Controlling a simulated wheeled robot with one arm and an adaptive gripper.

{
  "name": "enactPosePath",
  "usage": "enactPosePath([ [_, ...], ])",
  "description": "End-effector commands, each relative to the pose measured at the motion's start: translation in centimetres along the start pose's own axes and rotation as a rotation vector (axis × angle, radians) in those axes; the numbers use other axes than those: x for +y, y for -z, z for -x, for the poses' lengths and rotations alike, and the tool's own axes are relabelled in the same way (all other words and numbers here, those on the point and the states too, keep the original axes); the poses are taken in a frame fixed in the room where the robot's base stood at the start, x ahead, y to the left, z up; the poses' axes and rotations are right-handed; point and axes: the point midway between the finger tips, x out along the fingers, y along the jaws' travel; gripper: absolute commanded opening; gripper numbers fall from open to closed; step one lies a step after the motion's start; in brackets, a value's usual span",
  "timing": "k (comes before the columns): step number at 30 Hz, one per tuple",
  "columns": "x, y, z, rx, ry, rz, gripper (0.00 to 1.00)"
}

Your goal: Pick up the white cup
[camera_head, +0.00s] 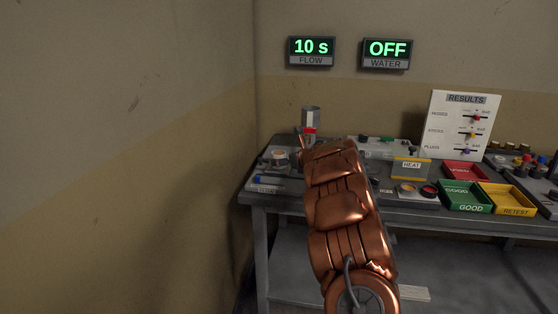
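I cannot make out a white cup for certain. A small pale round item with a brownish top (279,157) sits at the left end of the workbench (300,204); it may be a cup, but it is too small to tell. My copper-coloured arm reaches from the bottom middle up over the left part of the bench. Its far end is near a grey upright dispenser with a red part (310,118). My gripper is hidden beyond the arm, so its fingers and anything between them do not show.
Red (464,171), green (466,196) and yellow (506,199) trays stand on the right of the bench. A HEAT unit (411,168) and a RESULTS board (464,125) are near. A wall closes the left side. Signs read FLOW 10 s (311,51) and WATER OFF (387,54).

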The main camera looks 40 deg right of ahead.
Motion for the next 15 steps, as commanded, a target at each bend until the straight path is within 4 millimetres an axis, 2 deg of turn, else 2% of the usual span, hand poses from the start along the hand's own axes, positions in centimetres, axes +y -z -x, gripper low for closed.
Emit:
enactPosePath([
  [15, -0.1, 0.3, -4.4, 0.0, 0.001, -0.003, 0.84],
])
